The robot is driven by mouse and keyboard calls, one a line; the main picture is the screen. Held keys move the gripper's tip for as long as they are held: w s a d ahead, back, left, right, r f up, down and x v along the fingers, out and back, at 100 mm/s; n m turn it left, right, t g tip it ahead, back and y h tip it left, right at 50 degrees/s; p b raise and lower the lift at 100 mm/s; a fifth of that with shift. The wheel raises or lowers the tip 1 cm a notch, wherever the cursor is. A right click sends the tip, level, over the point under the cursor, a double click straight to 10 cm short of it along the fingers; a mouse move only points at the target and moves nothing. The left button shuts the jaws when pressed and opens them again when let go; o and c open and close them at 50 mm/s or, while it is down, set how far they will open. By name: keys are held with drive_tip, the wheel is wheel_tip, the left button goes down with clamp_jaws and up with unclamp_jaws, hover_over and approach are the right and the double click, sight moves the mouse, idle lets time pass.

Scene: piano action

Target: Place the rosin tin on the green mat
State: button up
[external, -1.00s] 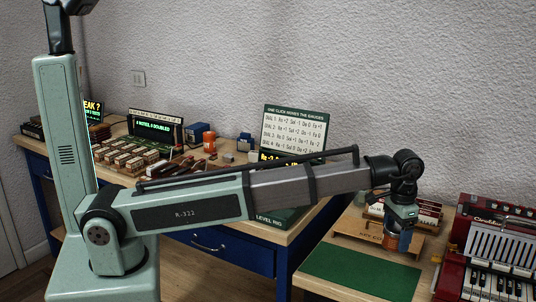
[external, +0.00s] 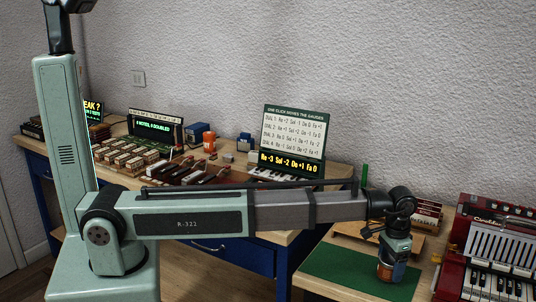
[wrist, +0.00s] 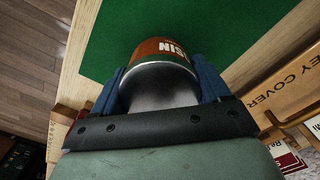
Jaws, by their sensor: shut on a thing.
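The rosin tin (external: 391,272) is a short orange-brown tin with a pale metal rim; it also shows in the wrist view (wrist: 165,48) with "SIN" lettering visible. My gripper (external: 393,258) points down with its blue fingers on either side of the tin, shut on it; in the wrist view the gripper (wrist: 160,85) hides part of the tin. The green mat (external: 335,270) lies flat at the front of the right-hand table and fills the upper middle of the wrist view (wrist: 225,22). The tin appears over the mat's right part; I cannot tell whether its base touches.
A wooden "KEY COVER" piece (wrist: 270,95) lies beside the mat, towards the wall. A red accordion (external: 495,250) stands at the right. The desk at left holds a sign board (external: 295,130) and several small items. The mat's left part is clear.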

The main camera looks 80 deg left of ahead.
drive_tip(key=shift+f, duration=0.5)
drive_tip(key=shift+f, duration=0.2)
drive_tip(key=o, duration=1.1)
wheel_tip(320, 180, up, 12)
drive_tip(key=shift+r, duration=0.2)
